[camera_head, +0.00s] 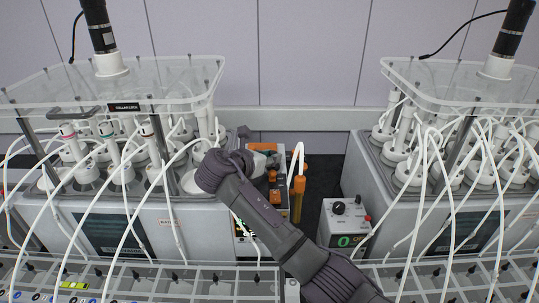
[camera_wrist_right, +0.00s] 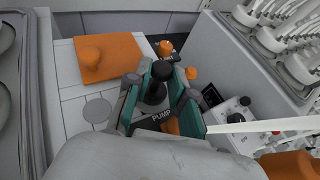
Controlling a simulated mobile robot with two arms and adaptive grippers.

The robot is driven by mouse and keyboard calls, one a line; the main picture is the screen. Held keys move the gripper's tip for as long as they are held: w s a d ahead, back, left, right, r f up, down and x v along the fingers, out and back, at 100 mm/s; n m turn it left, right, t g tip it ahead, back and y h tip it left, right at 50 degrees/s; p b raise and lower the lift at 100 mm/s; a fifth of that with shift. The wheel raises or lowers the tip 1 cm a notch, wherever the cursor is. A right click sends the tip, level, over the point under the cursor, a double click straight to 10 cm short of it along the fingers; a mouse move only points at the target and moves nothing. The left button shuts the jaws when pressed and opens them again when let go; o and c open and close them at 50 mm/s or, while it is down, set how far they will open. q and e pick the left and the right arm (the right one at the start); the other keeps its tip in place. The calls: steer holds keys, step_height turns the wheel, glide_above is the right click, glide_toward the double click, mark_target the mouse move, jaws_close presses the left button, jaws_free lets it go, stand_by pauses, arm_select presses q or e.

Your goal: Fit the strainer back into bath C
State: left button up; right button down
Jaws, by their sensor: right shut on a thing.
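My right gripper (camera_wrist_right: 163,98) is shut around a black round-topped knob or handle (camera_wrist_right: 161,70), which stands between its two teal finger pads. A "PUMP" label (camera_wrist_right: 176,145) shows just below the fingers. I cannot tell whether the held piece is the strainer, or whether it is seated or lifted. In the head view my right wrist covers most of the narrow middle unit, and the fingertips are hard to make out. An orange lid with a knob (camera_wrist_right: 106,57) lies on this unit's pale top, beside the gripper. My left gripper is not in view.
A reactor unit (camera_head: 110,215) stands at left and another (camera_head: 385,190) at right, both with white tubes. A small dial box (camera_head: 346,222) and an upright orange cylinder (camera_head: 297,200) with a white tube stand between them. A clear rack (camera_head: 190,277) runs along the front.

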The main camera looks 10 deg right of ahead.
steer(key=c, duration=0.9)
jaws_free()
steer(key=v, duration=1.2)
steer(key=shift+f, duration=0.1)
